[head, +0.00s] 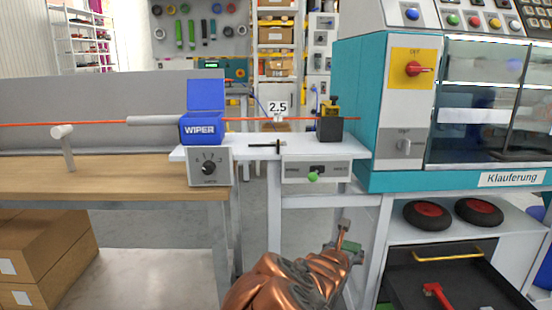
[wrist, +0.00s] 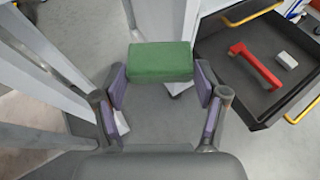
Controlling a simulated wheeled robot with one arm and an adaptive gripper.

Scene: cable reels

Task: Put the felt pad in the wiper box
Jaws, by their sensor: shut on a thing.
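The wiper box (head: 201,129) is a blue box lettered WIPER, at the left end of the white bench top, with its blue lid raised. An orange cable (head: 255,119) runs across at the box; the inside of the box is hidden. My gripper (wrist: 160,85) is shut on a green block, the felt pad (wrist: 160,62), held between its two fingers. In the head view my arm is low, in front of the bench, and the gripper end is below the bench top and to the right of the box.
An open dark drawer (head: 408,283) holds a red tool (head: 437,295), with a grey block (wrist: 287,60) beside it in the wrist view. A teal machine (head: 352,95) stands at the right. A black clamp block (head: 329,128) stands on the bench. A wooden table (head: 110,178) is at left.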

